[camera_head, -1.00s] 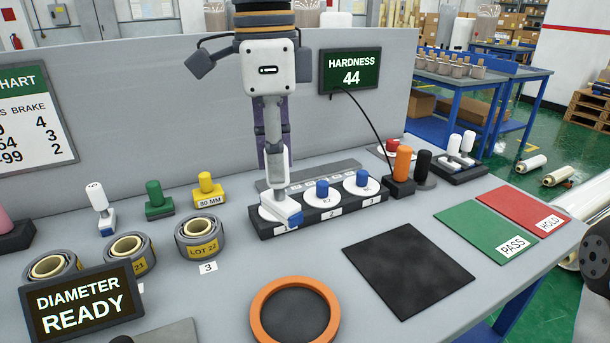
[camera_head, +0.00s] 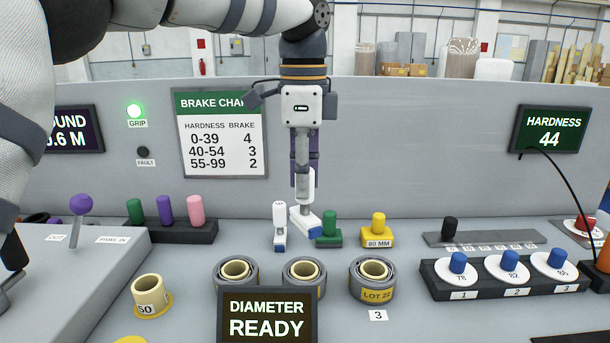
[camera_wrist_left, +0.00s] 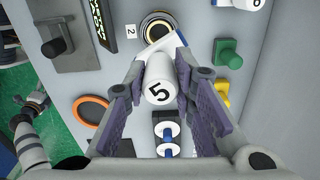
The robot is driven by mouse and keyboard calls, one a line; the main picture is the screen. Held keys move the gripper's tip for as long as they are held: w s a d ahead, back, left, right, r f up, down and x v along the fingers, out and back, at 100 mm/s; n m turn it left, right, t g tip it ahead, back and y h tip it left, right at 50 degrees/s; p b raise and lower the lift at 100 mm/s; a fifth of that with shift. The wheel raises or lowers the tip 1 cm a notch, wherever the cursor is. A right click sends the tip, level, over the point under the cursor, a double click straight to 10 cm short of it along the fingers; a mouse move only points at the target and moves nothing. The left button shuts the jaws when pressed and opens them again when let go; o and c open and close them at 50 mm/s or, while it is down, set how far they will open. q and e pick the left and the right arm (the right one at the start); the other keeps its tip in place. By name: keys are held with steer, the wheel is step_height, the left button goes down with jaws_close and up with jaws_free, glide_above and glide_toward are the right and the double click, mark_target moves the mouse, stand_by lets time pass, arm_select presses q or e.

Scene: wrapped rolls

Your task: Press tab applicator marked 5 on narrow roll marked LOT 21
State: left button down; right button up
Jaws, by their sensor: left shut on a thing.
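My left gripper (camera_head: 304,180) is shut on the white tab applicator marked 5 (camera_wrist_left: 160,80), whose 5 shows in the left wrist view. Its blue-edged foot (camera_head: 305,222) hangs above and behind the middle roll (camera_head: 303,273) in the head view, apart from it. In the wrist view the foot overlaps a roll (camera_wrist_left: 157,24) beside the number 2 card. The middle roll's label is mostly hidden by the diameter display; it read 21 earlier. The right roll (camera_head: 373,280) reads LOT 22. My right gripper (camera_wrist_left: 35,99) seems to show small at the wrist view's left; its jaws are unclear.
A second white applicator (camera_head: 280,226) stands just left of the held one. A green block (camera_head: 329,231) and yellow 80 MM block (camera_head: 378,231) stand to its right. The diameter display (camera_head: 267,316) stands in front of the rolls. A disc rack (camera_head: 505,278) is at right.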

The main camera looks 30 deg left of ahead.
mark_target(303, 214)
arm_select(q)
steer(key=shift+f, duration=3.75)
steer(key=shift+f, duration=0.8)
steer(key=shift+r, duration=4.1)
